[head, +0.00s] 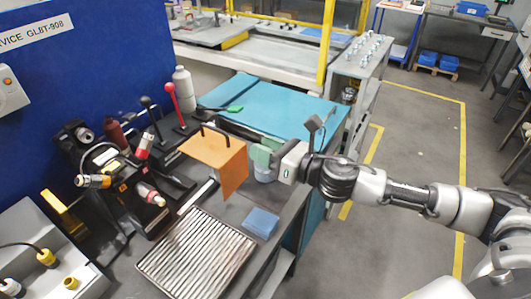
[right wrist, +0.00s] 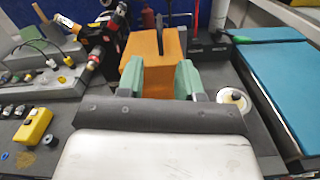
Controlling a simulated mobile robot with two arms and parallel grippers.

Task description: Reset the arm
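My right arm reaches in from the right in the head view. Its gripper (head: 262,152) is at the right side of an orange block-like part with a black handle (head: 213,152), above the dark workbench. In the right wrist view the two green fingers of this gripper (right wrist: 161,80) stand apart. The orange part (right wrist: 150,50) shows between and beyond them, and nothing is visibly clamped. Whether the fingertips touch the orange part I cannot tell. My left gripper is not in view.
A ribbed metal tray (head: 196,256) and a blue block (head: 260,222) lie on the bench. Levers, including a red one (head: 173,101), and a white bottle (head: 183,88) stand behind. A teal-topped table (head: 270,105) adjoins. A white round container (right wrist: 234,100) is beside the gripper. Open floor lies right.

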